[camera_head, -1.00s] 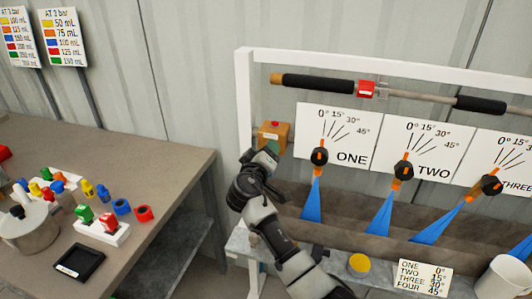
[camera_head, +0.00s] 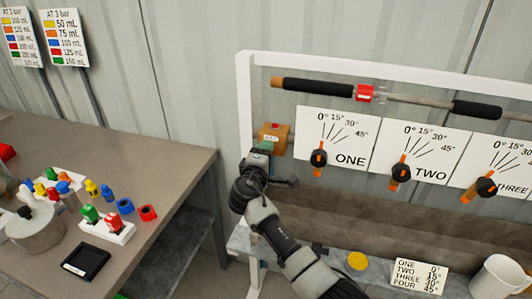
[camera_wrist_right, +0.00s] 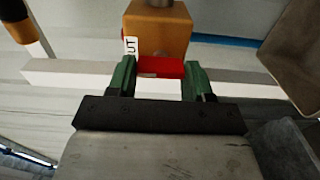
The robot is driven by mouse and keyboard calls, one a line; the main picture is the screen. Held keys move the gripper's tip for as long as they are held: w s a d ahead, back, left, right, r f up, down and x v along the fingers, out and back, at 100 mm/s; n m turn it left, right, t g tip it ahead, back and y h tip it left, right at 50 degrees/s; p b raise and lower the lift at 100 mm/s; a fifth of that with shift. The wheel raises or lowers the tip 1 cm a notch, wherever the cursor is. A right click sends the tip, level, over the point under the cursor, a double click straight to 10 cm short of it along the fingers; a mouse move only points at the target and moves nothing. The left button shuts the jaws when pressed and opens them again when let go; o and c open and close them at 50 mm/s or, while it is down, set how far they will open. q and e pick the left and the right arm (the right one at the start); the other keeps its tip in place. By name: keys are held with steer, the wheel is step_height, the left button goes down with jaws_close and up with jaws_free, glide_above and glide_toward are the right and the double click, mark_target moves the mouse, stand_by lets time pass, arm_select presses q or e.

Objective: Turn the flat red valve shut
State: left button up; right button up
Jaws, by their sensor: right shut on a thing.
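The flat red valve handle (camera_wrist_right: 162,67) lies crosswise between the green fingertips of my right gripper (camera_wrist_right: 160,78) in the right wrist view, and the gripper is shut on it. An orange block (camera_wrist_right: 158,27) is right behind the handle. A white label (camera_wrist_right: 131,46) with the letters "UT" visible is beside the left finger. In the head view the orange block (camera_head: 274,137) is at the left end of the white frame, and my right gripper (camera_head: 264,148) is up against it; the handle is mostly hidden there. My left gripper is not in view.
The white frame (camera_head: 243,100) holds a pipe with a red piece (camera_head: 364,93) and dials ONE (camera_head: 337,135), TWO (camera_head: 428,150) and THREE, with orange nozzles. No blue streams show beneath them. A brown table (camera_head: 175,170) with small coloured parts stands at left. A white cup (camera_head: 500,277) is at lower right.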

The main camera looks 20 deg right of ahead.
steer(key=shift+f, duration=0.1)
stand_by(0.3)
steer(key=o, duration=0.9)
steer(key=shift+o, duration=0.2)
steer(key=shift+a, duration=0.1)
steer(key=b+v, duration=0.2)
steer(key=v, duration=0.8)
steer(key=shift+s+a, duration=0.25)
steer(key=shift+s, duration=0.1)
